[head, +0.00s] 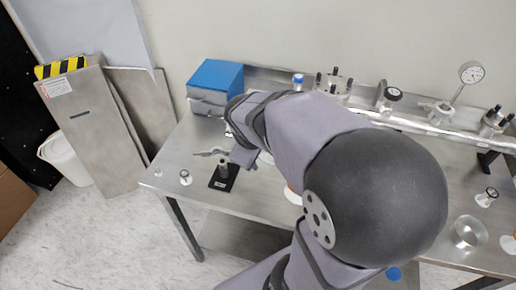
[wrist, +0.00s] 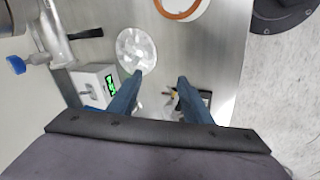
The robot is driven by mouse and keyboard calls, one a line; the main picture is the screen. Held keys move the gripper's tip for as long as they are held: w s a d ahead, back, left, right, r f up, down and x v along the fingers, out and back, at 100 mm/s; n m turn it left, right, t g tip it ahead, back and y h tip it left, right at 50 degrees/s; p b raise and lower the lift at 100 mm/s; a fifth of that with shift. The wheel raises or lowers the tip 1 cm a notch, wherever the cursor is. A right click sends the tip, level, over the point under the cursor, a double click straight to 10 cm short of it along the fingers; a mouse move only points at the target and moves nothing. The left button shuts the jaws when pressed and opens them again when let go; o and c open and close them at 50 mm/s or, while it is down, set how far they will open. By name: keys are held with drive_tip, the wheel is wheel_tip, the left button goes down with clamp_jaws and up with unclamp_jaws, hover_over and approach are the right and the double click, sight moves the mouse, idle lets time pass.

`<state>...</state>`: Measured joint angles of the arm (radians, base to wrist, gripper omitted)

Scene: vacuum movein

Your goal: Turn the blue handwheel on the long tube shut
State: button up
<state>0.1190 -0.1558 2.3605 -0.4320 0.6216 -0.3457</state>
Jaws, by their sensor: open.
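The long tube (head: 420,126) runs along the back of the metal bench, carrying several fittings. A small blue handwheel (head: 298,79) stands on its left part, just behind my arm. In the wrist view a blue knob (wrist: 16,65), seemingly the same handwheel, sits at the far left edge on a metal fitting. My gripper (wrist: 160,76) is open and empty, pointing down over the bench with its two blue fingers apart. The handwheel is well to the left of the fingers, not touched. In the head view my arm hides most of the gripper and part of the tube.
A blue-topped box (head: 215,76) stands at the bench's back left. A black-based stand (head: 224,177) is near the left end. A white device with a green display (wrist: 95,85) and a clear round dish (wrist: 136,50) lie near the fingers. A gauge (head: 471,72) rises at the right.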

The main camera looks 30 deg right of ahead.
drive_tip(key=shift+s+a+f, duration=0.1)
drive_tip(key=shift+s+a, duration=0.2)
